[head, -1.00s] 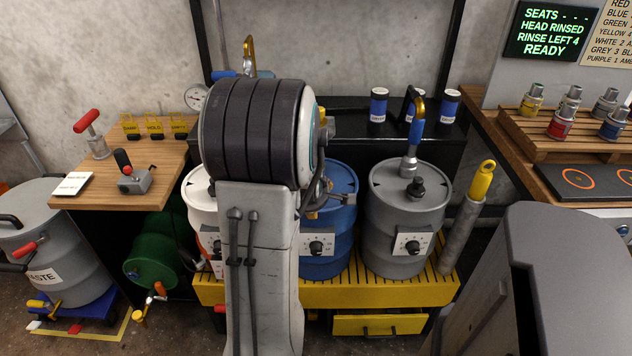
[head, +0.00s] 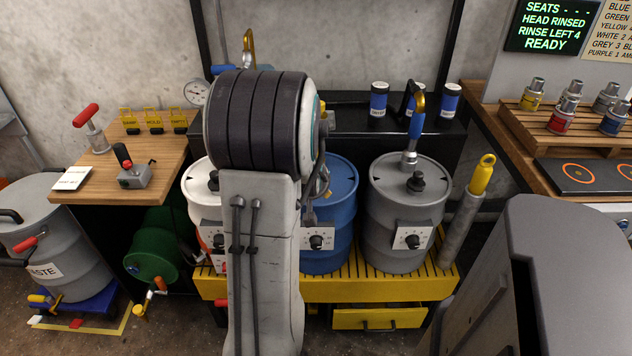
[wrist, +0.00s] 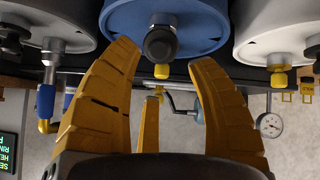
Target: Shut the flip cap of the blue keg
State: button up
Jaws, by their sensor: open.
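The blue keg (head: 338,190) stands on the yellow slatted stand between the white and grey kegs. My arm hides its left part in the head view. In the wrist view the blue keg's top (wrist: 205,26) is at the upper middle. A black round fitting (wrist: 160,44) stands on it, with a small yellow piece (wrist: 162,71) beside it; I cannot tell whether the flip cap is up or down. My gripper (wrist: 165,58) is open, its yellow fingers spread either side of the fitting and apart from it. The gripper is mostly hidden behind my arm in the head view.
The grey keg (head: 390,235) on the right carries a blue-handled coupler (head: 415,130). The white keg (head: 200,200) is at the left, partly hidden. A black shelf with blue canisters (head: 378,100) is behind. A yellow-handled tube (head: 470,205) stands right of the grey keg.

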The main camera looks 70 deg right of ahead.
jog(key=shift+x, duration=3.3)
grip_shut()
